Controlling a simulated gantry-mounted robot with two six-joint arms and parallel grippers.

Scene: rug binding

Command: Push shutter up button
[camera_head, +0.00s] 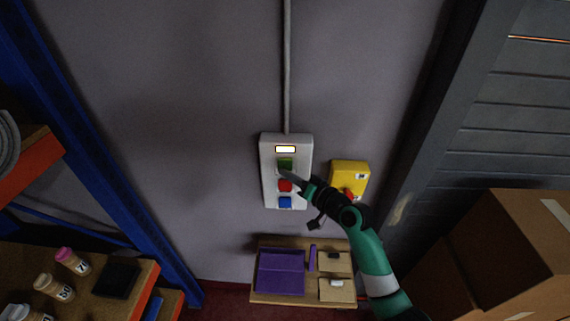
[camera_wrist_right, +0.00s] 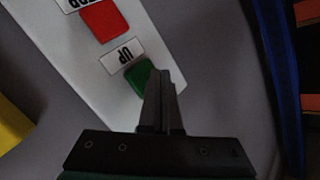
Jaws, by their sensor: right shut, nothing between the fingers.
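A white control box (camera_head: 268,155) on the grey wall has a green button (camera_head: 286,163) at the top, a red button (camera_head: 285,185) below it and a blue button (camera_head: 285,202) at the bottom. My right gripper (camera_head: 282,172) reaches in from the lower right, shut and empty, its tips at the lower edge of the green button. In the right wrist view, the green button (camera_wrist_right: 140,77) sits beside an UP label (camera_wrist_right: 122,56). The shut fingers (camera_wrist_right: 160,78) cover part of its edge; I cannot tell whether they touch it. My left gripper is not in view.
A yellow box (camera_head: 349,172) with a red knob is close to the right of the control box, beside my arm. A wooden board (camera_head: 300,300) with purple pieces is below. Cardboard boxes (camera_head: 520,240) and a slatted shutter (camera_head: 520,100) are at right, blue-framed shelving (camera_head: 100,150) at left.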

